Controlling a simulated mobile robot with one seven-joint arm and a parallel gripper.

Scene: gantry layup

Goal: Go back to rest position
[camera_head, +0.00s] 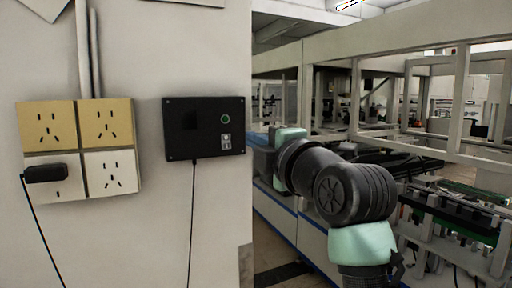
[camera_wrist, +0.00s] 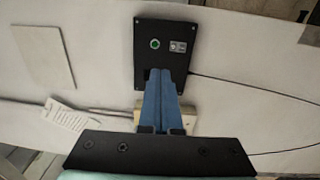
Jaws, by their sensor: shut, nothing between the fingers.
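My gripper (camera_wrist: 165,75) shows in the wrist view as two blue fingers pressed together, with nothing between them. The fingertips overlap the lower edge of a black wall box with a green button (camera_wrist: 155,44); I cannot tell whether they touch it. The same black box (camera_head: 205,128) is on the pale wall in the head view, with a cord hanging from it. My arm is bent at the right of the head view, running down to the bottom edge. The gripper fingers are not visible there.
A panel of yellow and white sockets (camera_head: 110,124) is left of the box, with a black plug (camera_head: 46,173) in its lower left socket. Framed gantry machinery (camera_head: 400,52) fills the right behind my arm. A white tag (camera_wrist: 66,117) lies left of the fingers.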

